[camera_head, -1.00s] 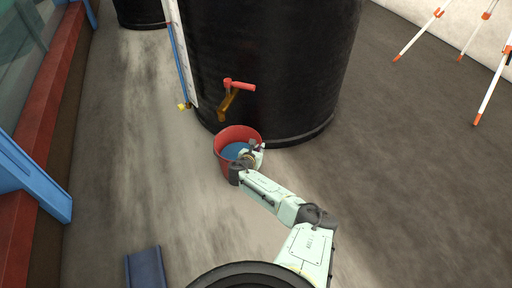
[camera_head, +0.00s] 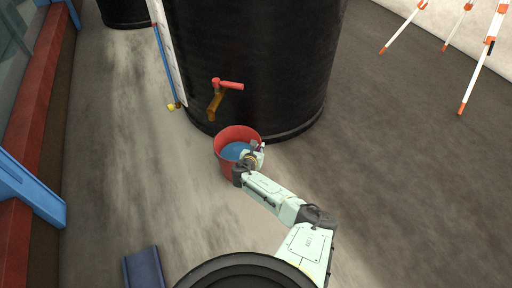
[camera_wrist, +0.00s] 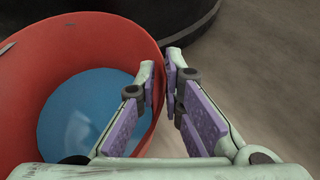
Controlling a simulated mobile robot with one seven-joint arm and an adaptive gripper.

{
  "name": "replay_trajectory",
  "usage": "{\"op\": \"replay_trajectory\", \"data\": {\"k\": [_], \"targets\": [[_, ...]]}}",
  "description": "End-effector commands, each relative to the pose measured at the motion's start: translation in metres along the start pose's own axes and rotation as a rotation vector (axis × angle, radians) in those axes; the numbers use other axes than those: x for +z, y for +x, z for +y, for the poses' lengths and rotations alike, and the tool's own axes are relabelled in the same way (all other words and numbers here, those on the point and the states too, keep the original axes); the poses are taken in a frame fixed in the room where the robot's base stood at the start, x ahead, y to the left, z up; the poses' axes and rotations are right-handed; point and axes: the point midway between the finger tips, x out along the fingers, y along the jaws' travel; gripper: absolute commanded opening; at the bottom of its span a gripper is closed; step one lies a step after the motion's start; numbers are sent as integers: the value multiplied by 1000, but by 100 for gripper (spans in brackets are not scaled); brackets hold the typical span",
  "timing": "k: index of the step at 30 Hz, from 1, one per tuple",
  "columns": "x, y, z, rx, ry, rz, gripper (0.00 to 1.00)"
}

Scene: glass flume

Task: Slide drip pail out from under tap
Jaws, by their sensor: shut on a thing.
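The red drip pail (camera_head: 228,166) stands on the floor in front of the black tank, with blue water in it. It also shows large in the wrist view (camera_wrist: 60,45). The tap (camera_head: 216,104), with a red handle and brass spout, juts from the tank above the pail's left side. In the head view the pail's mouth lies below and right of the spout's end. My gripper (camera_head: 256,151) is at the pail's right rim. In the wrist view my gripper (camera_wrist: 161,68) is shut on the rim, one finger inside the pail and one outside.
The black tank (camera_head: 260,60) stands just behind the pail. A blue block (camera_head: 143,268) lies on the floor at the lower left. Blue and red frame parts (camera_head: 30,185) line the left edge. Orange-and-white tripod legs (camera_head: 478,75) stand at upper right. The floor right of the pail is clear.

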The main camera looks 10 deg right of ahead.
Motion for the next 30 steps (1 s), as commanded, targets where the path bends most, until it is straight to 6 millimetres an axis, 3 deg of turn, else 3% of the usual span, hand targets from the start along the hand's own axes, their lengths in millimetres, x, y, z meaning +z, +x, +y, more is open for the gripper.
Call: {"op": "replay_trajectory", "data": {"k": [1, 30], "targets": [[2, 1, -9, -13, 2, 0, 0], [2, 1, -50, -13, 2, -1, 0]]}}
